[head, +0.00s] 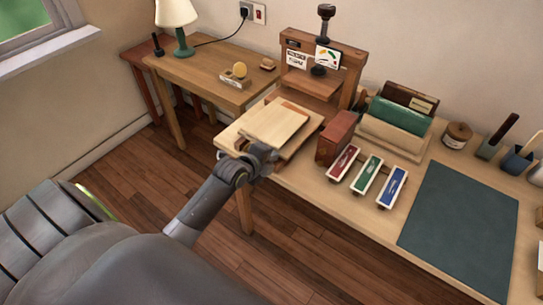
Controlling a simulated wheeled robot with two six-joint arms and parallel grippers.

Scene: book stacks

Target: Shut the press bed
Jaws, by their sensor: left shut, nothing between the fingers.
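The wooden book press (319,62) stands at the left end of the long workbench, with a black screw handle on top. Its bed (271,123) is a pale board that sticks out from the press toward the front left, past the bench edge. My left gripper (266,151) is at the front edge of the bed, shut with nothing held. Its fingertips are partly hidden, and I cannot tell whether they touch the bed. My right gripper is not in view.
A reddish block (337,138) stands right of the bed, beside red, green and blue labelled trays (367,179). Cloth rolls (394,134) lie behind. A dark mat (462,228) covers the right of the bench. A side table (213,77) with a lamp stands at left.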

